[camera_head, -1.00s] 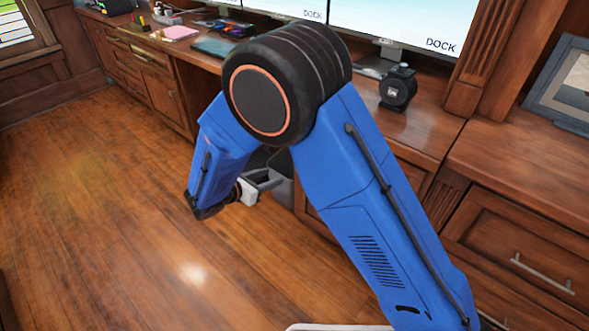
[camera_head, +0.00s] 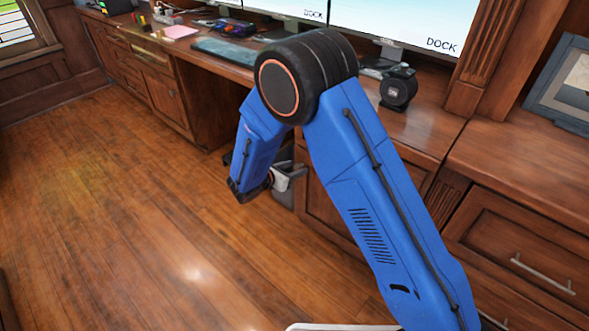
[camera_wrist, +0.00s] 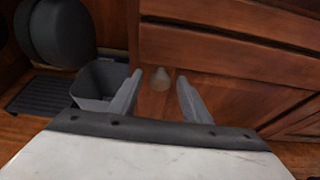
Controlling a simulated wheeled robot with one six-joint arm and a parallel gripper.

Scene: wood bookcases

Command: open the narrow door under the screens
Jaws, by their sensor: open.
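The screens (camera_head: 400,28) stand on the wooden desk at the top of the head view. Below them is a brown cabinet front (camera_head: 335,212), partly hidden by my blue arm. In the wrist view a narrow wooden door panel (camera_wrist: 152,102) lies under a drawer front, with a pale rounded knob-like thing (camera_wrist: 160,79) on or before it. My gripper (camera_wrist: 171,82) is open, its two grey fingers pointing at the panel. The pale thing shows between the fingertips, nearer the left one; contact cannot be told. In the head view my gripper is mostly hidden by the arm.
A grey bin (camera_wrist: 98,82) stands just left of my gripper in the wrist view. A dark round-backed thing (camera_wrist: 58,32) and a dark ribbed mat (camera_wrist: 42,95) are farther left. Open wooden floor (camera_head: 130,210) lies left.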

